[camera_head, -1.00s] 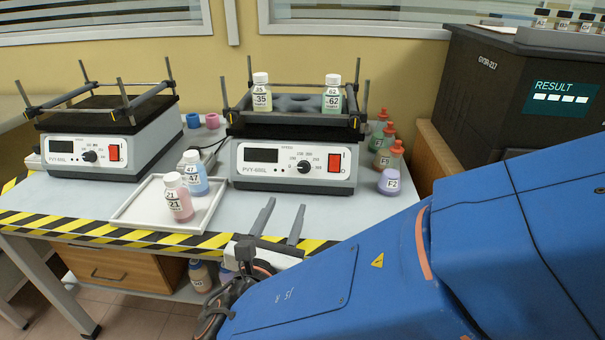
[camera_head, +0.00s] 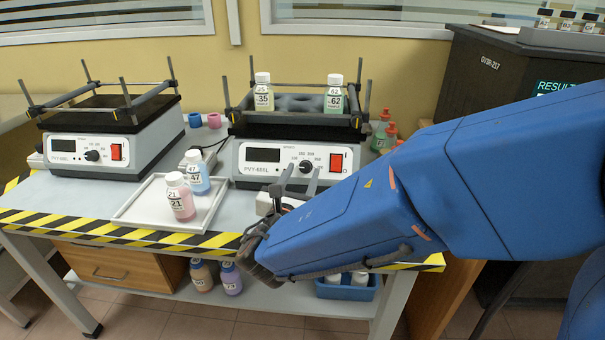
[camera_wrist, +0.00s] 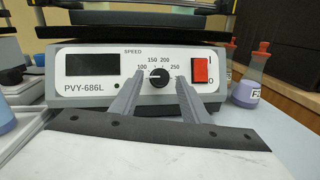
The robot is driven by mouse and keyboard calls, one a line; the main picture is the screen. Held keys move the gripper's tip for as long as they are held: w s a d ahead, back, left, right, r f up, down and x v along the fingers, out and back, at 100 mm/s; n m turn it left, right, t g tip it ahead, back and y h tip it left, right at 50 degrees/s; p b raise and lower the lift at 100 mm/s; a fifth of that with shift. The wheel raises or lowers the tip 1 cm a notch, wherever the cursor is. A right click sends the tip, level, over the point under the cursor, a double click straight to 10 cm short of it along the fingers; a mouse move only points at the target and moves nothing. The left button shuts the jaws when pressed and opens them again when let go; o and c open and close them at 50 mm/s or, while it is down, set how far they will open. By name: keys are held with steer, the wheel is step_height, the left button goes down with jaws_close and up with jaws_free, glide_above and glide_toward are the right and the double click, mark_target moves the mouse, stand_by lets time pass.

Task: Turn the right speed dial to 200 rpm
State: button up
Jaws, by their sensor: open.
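The right shaker (camera_head: 262,163) stands on the bench with its front panel facing me. Its black speed dial (camera_wrist: 159,77) sits mid-panel in the wrist view, under a printed scale of 100, 150, 200 and 250; the dial also shows in the head view (camera_head: 306,166). I cannot make out clearly where its pointer stands. My gripper (camera_wrist: 154,83) is open, its two grey fingers pointing at the panel, one on each side of the dial. In the head view my gripper (camera_head: 302,177) is just in front of the panel. Whether the fingers touch the dial is unclear.
The red power switch (camera_wrist: 200,70) is close to the right finger. The dark display (camera_wrist: 92,64) is to the left. A white tray (camera_head: 130,216) with two bottles lies left of my gripper. Bottles 35 (camera_head: 263,95) and 62 (camera_head: 334,97) stand on the shaker.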

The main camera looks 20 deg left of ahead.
steer(key=shift+w, duration=0.45)
steer(key=c, duration=1.1)
steer(key=shift+o, duration=0.2)
